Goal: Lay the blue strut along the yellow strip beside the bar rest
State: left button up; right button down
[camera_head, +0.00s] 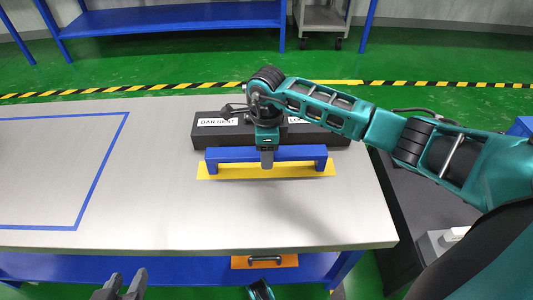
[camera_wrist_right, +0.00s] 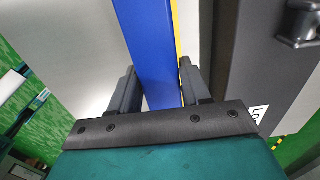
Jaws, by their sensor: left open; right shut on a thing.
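The blue strut (camera_head: 300,153) is a bar with a short leg at each end. It lies lengthwise over the yellow strip (camera_head: 290,174) in the head view, with its legs at the strip; I cannot tell whether they touch. My right gripper (camera_head: 267,161) is shut on the strut's middle from above. In the right wrist view the strut (camera_wrist_right: 148,40) runs between the two fingers (camera_wrist_right: 157,88). The black bar rest (camera_head: 325,135) stands just behind the strut, partly hidden by my right arm. My left gripper (camera_head: 122,286) is open and empty at the bottom edge.
A blue taped outline (camera_head: 102,165) marks the left part of the grey table (camera_head: 150,215), which is bare. A dark surface with a grey box (camera_head: 435,247) lies right of the table.

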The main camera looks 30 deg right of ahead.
jog(key=shift+f, duration=0.15)
jog(key=c, duration=0.5)
grip_release()
